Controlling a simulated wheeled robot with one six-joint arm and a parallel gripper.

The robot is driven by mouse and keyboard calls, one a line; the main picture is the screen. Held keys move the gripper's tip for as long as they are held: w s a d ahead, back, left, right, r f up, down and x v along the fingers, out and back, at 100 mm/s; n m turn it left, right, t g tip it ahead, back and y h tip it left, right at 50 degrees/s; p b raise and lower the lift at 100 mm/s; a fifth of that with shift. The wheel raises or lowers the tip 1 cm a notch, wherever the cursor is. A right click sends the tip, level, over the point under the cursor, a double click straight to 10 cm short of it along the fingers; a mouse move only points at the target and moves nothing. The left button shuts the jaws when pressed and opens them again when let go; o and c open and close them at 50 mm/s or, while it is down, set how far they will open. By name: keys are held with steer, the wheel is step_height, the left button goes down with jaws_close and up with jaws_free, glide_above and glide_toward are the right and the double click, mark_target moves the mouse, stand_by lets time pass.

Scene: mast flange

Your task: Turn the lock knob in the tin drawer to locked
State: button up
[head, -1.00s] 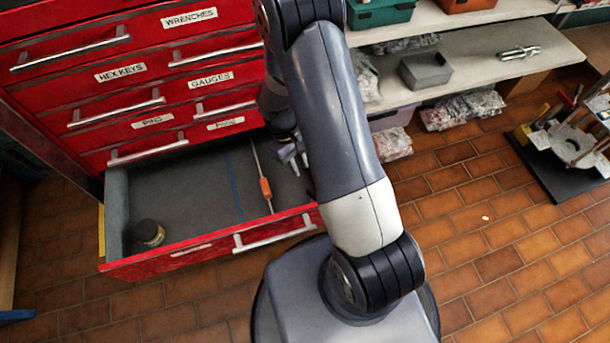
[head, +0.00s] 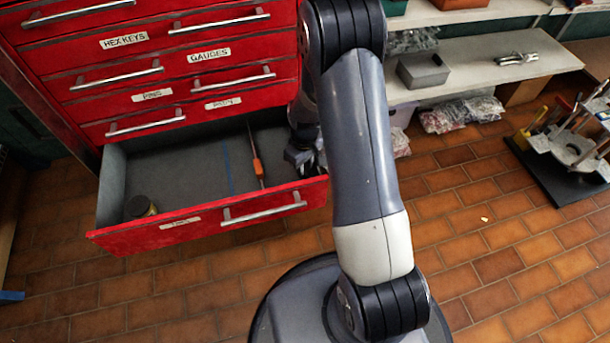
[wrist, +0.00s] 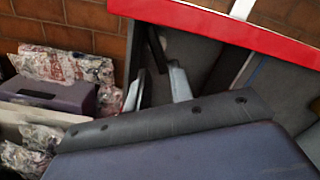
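The open bottom drawer (head: 170,234) of the red cabinet has a grey floor, a red front and a bar handle; its label is too small to read. A small dark tin (head: 140,206) stands in its front left corner. My gripper (head: 306,163) is low at the drawer's right end, partly hidden by my arm. In the wrist view my gripper (wrist: 157,88) shows two pale fingers with a gap and nothing clearly between them. The drawer's red front rim (wrist: 230,22) crosses the top there. I cannot make out the lock knob; that end of the drawer is mostly covered.
An orange-handled screwdriver (head: 258,168) lies in the drawer, left of my gripper. Shut drawers (head: 190,78) with bar handles rise above. Shelves (head: 470,85) with a grey bin and bagged parts stand to the right. The tiled floor (head: 480,250) is clear in front.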

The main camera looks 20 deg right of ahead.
steer(key=shift+f+b, duration=0.4)
steer(key=shift+f, duration=1.55)
steer(key=shift+c, duration=0.4)
jaws_close()
